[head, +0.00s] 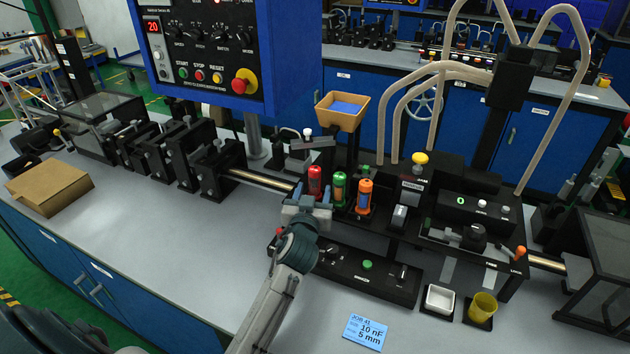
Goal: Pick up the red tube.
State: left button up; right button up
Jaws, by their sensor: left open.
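The red tube (315,181) stands upright at the left end of a row on the black machine, with a green tube (339,189) and an orange tube (364,196) to its right. My left gripper (311,197) is at the lower part of the red tube, coming from the front. Its jaws are open, and part of the tube's base is hidden behind them. I cannot tell whether a finger touches the tube. My right gripper does not show.
A black control box (362,272) sits in front of the tubes. A white dish (438,299), a yellow cup (482,306) and a blue job card (364,332) lie at the front right. A cardboard box (50,188) is at left. The grey bench (150,235) is clear at front left.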

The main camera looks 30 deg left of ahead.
pick_arm(q)
jog(key=shift+x, duration=1.1)
jog(key=shift+w+a, duration=0.15)
jog(key=shift+w, duration=0.15)
jog(key=shift+s, duration=0.1)
jog(key=c, duration=1.1)
jog(key=shift+r+p, duration=0.15)
jog(key=shift+p, duration=0.15)
